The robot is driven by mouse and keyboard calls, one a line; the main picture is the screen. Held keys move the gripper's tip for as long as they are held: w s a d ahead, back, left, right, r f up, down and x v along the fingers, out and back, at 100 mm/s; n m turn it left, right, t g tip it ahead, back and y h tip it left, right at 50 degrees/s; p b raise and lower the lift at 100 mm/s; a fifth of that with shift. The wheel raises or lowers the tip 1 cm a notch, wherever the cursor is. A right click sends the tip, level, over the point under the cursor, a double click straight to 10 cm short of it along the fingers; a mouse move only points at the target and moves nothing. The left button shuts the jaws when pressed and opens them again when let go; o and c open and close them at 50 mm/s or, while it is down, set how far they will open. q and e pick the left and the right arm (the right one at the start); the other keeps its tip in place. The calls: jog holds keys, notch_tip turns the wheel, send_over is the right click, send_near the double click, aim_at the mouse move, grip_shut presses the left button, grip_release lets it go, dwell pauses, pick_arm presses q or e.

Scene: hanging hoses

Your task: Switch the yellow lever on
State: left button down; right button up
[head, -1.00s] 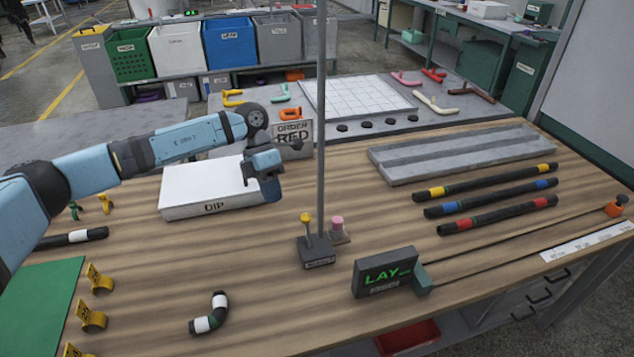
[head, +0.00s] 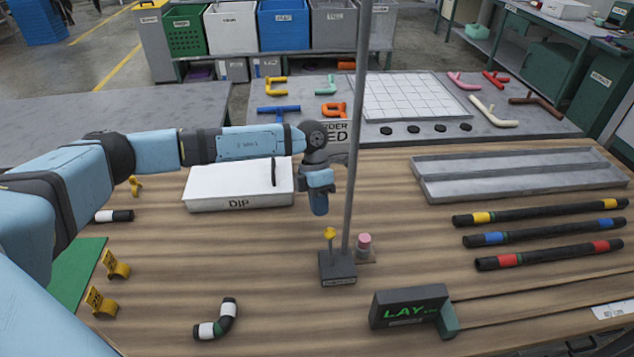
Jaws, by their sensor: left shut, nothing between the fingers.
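The yellow lever (head: 329,234) is a short stalk with a yellow knob. It stands up from a dark grey box (head: 338,268) at the foot of a thin grey pole, near the middle of the wooden table. My left gripper (head: 319,204) points down behind and just above the lever, left of the pole. It is shut and empty, and looks apart from the knob. My right gripper is not in view.
The grey pole (head: 358,130) rises close to the right of my left gripper. A pink-topped peg (head: 364,243) stands right of the box. A white DIP box (head: 238,190) lies left, and a LAY display (head: 408,307) is in front right. Striped hoses (head: 540,213) lie right.

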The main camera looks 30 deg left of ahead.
pick_arm(q)
jog(key=shift+s+d+r+p, duration=0.2)
jog(key=shift+s+d+p, duration=0.25)
jog(key=shift+s+d, duration=1)
jog(key=shift+w, duration=0.1)
jog(key=shift+s+d+r, duration=0.45)
jog(key=v, duration=1.4)
